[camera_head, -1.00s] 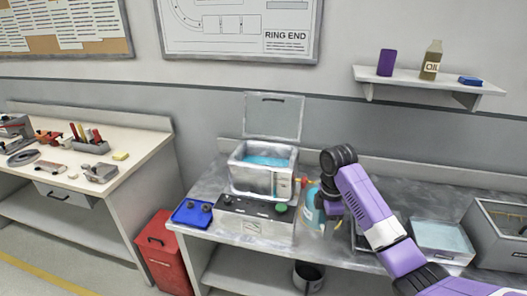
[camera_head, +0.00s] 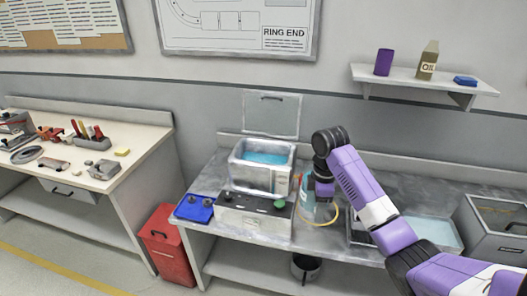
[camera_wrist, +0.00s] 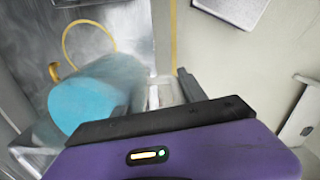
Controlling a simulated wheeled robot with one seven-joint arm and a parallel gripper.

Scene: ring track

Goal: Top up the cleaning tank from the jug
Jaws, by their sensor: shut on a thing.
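The cleaning tank (camera_head: 268,180) is a square metal box on the bench, holding blue liquid, with its lid raised behind it. The jug (camera_head: 306,200) is translucent with blue liquid, just right of the tank and partly hidden by my gripper (camera_head: 321,192). In the wrist view the jug (camera_wrist: 85,105) is at the left, its blue liquid surface seen from above. My gripper is shut on the jug at its side. The handle is mostly hidden. I cannot tell whether the jug's base touches the bench.
A control box (camera_head: 250,215) sits before the tank, with a blue tray (camera_head: 194,208) to its left. A yellow loop (camera_head: 336,214) lies right of the jug. A clear-lidded container (camera_head: 437,232) and grey bin (camera_head: 495,235) stand further right. A red bin (camera_head: 167,250) is on the floor.

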